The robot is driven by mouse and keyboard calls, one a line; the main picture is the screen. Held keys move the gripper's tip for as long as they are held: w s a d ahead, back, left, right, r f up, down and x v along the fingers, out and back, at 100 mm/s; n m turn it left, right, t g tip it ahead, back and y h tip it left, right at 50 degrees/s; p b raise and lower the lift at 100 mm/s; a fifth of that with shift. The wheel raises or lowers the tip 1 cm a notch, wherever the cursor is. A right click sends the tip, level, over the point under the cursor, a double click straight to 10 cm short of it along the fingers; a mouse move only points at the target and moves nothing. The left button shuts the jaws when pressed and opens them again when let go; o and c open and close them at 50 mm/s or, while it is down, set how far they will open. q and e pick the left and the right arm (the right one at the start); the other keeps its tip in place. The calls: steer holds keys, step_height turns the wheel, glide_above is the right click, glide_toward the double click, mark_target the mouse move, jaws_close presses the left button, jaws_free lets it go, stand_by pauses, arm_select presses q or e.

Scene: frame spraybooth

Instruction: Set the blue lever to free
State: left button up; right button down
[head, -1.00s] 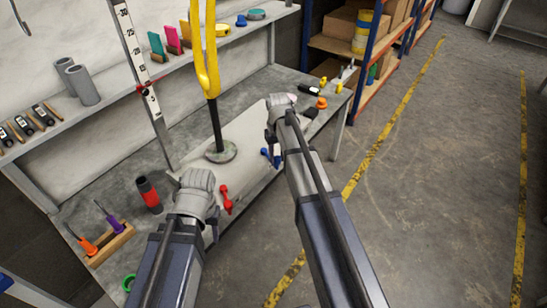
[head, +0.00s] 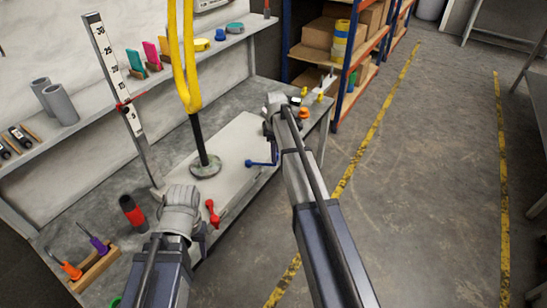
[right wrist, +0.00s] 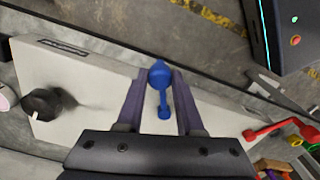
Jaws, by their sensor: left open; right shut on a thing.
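The blue lever (head: 262,163) is on the front side of the pale panel box (head: 235,140), its arm pointing left in the head view. In the right wrist view the blue lever (right wrist: 160,85) sits between the fingertips, its round hub at the tips and its small knob end nearer the palm. My right gripper (right wrist: 161,78) is shut on the lever at its hub. In the head view its fingers are mostly hidden behind my arm. My left gripper (head: 201,234) is open and empty, near the red lever (head: 212,212). Any lever position markings are not readable.
A black knob (right wrist: 42,104) is on the panel, and the red lever (right wrist: 270,130) is at its other end. A red-black cylinder (head: 132,212) is on the bench. The floor at right is clear.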

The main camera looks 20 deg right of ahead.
steer(key=shift+w+d+n, duration=0.35)
steer(key=shift+w+n, duration=0.5)
steer(key=shift+n, duration=0.05)
steer(key=shift+w, duration=0.1)
steer(key=c, duration=0.5)
jaws_free()
steer(key=shift+r, duration=0.15)
step_height(320, 180, up, 8)
steer(key=p, duration=0.8)
steer(key=shift+f, duration=0.2)
